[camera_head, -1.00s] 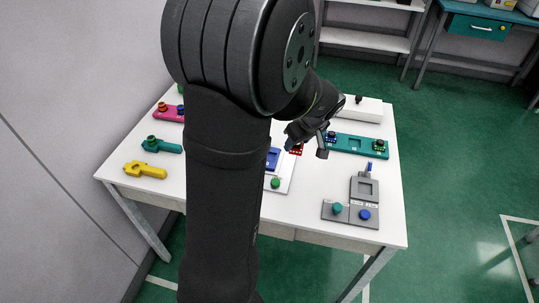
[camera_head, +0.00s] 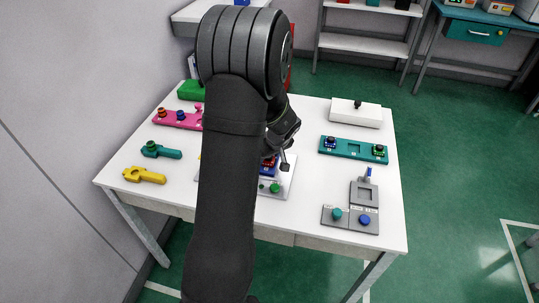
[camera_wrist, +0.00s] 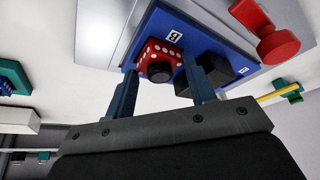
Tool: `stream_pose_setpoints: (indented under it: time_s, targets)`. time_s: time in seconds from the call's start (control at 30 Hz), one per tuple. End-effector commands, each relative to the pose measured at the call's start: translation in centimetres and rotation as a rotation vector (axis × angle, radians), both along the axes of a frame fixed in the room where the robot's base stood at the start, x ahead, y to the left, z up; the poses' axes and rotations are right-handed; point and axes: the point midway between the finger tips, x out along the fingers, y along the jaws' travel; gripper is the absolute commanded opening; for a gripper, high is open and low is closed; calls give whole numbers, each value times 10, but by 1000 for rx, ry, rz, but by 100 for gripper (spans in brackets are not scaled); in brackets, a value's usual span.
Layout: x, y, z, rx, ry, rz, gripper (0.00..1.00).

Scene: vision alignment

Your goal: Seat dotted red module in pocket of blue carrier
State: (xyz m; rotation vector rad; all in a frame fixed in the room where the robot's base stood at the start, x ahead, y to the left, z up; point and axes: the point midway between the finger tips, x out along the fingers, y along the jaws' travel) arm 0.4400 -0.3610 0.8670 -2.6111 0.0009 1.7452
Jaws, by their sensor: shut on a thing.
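The red module (camera_wrist: 157,58) with white dots and a black knob is between the fingers of my gripper (camera_wrist: 162,84) in the wrist view. My gripper is shut on it. The blue carrier (camera_wrist: 190,29), with a small white label, lies right behind the module, which overlaps it in that view. I cannot tell whether the module is inside the pocket or just above it. A black block (camera_wrist: 215,70) is beside the module on the carrier. In the head view the carrier (camera_head: 267,172) is partly hidden by my arm and gripper (camera_head: 272,160).
A green knob (camera_head: 275,188) is on the light plate under the carrier. A teal tray (camera_head: 352,148) and a grey fixture (camera_head: 352,212) are to the right. Pink (camera_head: 178,119), teal (camera_head: 160,150) and yellow (camera_head: 144,175) pieces are on the left. The white tabletop between is clear.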

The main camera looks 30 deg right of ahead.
Motion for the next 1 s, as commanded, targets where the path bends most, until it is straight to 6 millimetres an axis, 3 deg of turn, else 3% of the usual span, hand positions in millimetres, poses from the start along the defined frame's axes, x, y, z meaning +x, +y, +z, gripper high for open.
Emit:
stream_pose_setpoints:
  time_s: [0.3,0.33,0.43,0.77,1.0]
  targets:
    - [0,0,-3,0,0,1,24]
    - [0,0,-3,0,0,1,54]
    - [0,0,-2,0,0,1,72]
    - [0,0,0,-1,-1,1,72]
    - [-11,-1,27,-4,-3,1,72]
